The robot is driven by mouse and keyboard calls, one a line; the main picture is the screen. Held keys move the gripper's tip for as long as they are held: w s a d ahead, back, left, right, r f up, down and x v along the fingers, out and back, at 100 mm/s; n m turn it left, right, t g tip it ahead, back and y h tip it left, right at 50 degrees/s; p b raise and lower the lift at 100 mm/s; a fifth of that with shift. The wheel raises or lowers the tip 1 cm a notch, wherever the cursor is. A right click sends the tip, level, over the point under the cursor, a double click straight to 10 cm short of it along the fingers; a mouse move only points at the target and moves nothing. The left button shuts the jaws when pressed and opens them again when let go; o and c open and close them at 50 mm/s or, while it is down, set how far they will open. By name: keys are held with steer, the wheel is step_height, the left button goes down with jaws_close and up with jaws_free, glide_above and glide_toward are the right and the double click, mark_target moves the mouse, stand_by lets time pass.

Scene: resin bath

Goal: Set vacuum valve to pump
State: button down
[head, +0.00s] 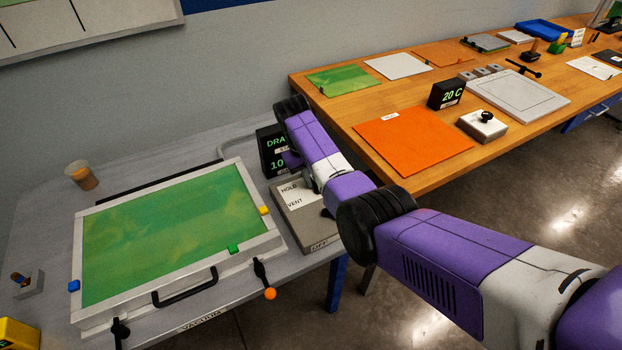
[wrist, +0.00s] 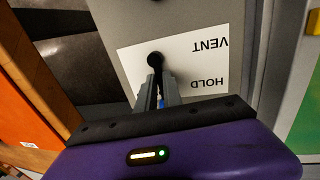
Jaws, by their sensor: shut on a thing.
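The vacuum valve is a grey box (head: 312,234) with a white label plate (head: 297,203) at the right end of the grey bench. HOLD and VENT can be read on the plate; my arm hides part of the box, and no PUMP mark shows. In the wrist view the plate (wrist: 190,70) is upside down. The valve's black round-ended handle (wrist: 155,60) stands at the fingertips. My gripper (wrist: 157,88) is shut on this handle, left of the VENT and HOLD words. The handle's exact setting cannot be told.
A framed bath with a green surface (head: 165,235) and black front handle (head: 185,288) lies left of the valve. A dark display (head: 271,158) stands behind it. A wooden table (head: 345,95) with an orange sheet (head: 412,140) is at the right.

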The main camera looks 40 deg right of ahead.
steer(key=c, duration=1.5)
jaws_free()
steer(key=r, duration=0.2)
steer(key=a+r, duration=0.1)
steer(key=r, duration=0.4)
steer(key=shift+w+a+r, duration=0.15)
steer(key=shift+a+r, duration=0.1)
steer(key=shift+r, duration=0.05)
